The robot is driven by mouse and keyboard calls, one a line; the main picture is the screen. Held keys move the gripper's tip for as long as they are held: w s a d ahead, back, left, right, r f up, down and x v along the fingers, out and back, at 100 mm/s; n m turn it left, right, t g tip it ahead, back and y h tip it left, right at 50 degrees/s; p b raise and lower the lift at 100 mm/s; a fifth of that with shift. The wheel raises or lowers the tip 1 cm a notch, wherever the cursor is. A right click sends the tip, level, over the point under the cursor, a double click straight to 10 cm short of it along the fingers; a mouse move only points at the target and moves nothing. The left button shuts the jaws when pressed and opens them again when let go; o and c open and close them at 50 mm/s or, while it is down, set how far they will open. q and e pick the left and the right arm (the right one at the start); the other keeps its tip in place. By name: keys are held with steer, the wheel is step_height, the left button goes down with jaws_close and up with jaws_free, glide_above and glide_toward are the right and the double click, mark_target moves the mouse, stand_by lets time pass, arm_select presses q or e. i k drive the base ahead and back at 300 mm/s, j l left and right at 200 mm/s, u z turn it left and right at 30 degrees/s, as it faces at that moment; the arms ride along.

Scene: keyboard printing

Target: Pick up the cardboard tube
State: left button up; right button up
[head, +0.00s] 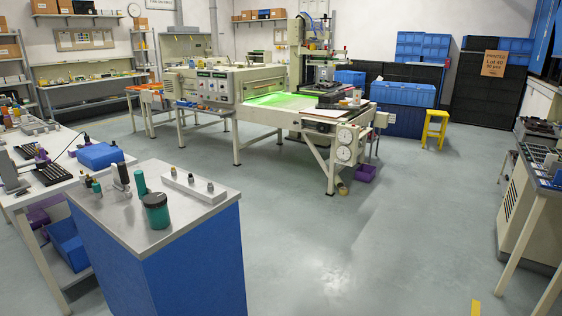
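A small tan roll-shaped thing (342,188) lies on the floor at the foot of the cream printing machine's near leg. It may be the cardboard tube, but it is too small to tell. I see no other thing that is clearly a cardboard tube. Neither of my grippers is in view.
A blue cabinet (190,262) with a grey top, holding a green jar (156,213), stands at front left. The printing machine (270,108) stands beyond. A purple bin (365,173) sits beside its leg. A yellow stool (435,128) stands farther right. The central floor is clear.

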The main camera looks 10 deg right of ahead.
mark_target(338, 183)
steer(key=i+l+z, duration=0.6)
steer(key=i+z, duration=0.15)
steer(key=i, duration=0.25)
steer(key=i+z, duration=0.4)
steer(key=i, duration=2.55)
steer(key=i+l+u, duration=0.15)
steer(key=i+u, duration=0.25)
steer(key=i, duration=0.25)
steer(key=i+l+u, duration=0.45)
steer(key=i, duration=0.15)
steer(key=i+l+u, duration=0.4)
steer(key=i+l, duration=0.1)
steer(key=i, duration=0.1)
